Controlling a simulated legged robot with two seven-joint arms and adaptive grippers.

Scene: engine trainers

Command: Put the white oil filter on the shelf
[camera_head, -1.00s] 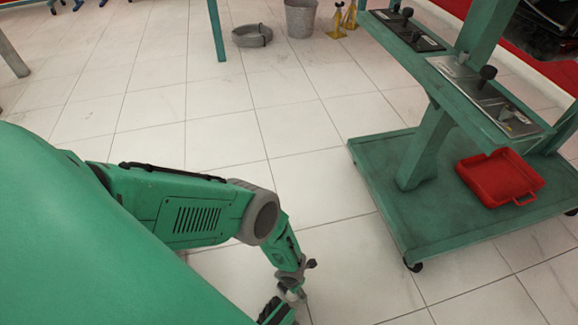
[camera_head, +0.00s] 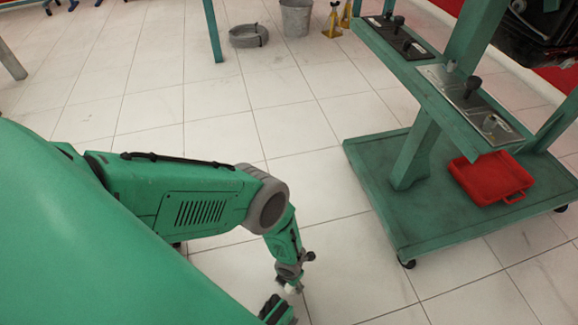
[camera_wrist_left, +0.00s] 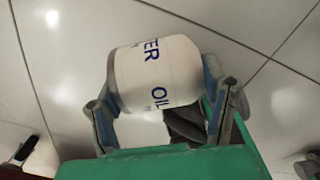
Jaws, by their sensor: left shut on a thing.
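The white oil filter (camera_wrist_left: 155,72) with blue lettering lies across my left gripper (camera_wrist_left: 162,108) in the left wrist view, between its two fingers. The fingers are shut on its sides, and it is off the tiled floor. In the head view my left gripper (camera_head: 281,309) is low at the bottom edge, partly cut off, and the filter cannot be made out clearly there. My right gripper is not in view. No separate shelf is clearly seen; the green engine trainer stand has a low base platform (camera_head: 400,222) and a narrow upper ledge with panels (camera_head: 465,93).
A red tray (camera_head: 490,180) sits on the stand's base, which has casters. A grey bucket (camera_head: 297,18), a coiled hose (camera_head: 249,36) and yellow jack stands (camera_head: 333,20) are at the back. Tiled floor between my arm and the stand is clear.

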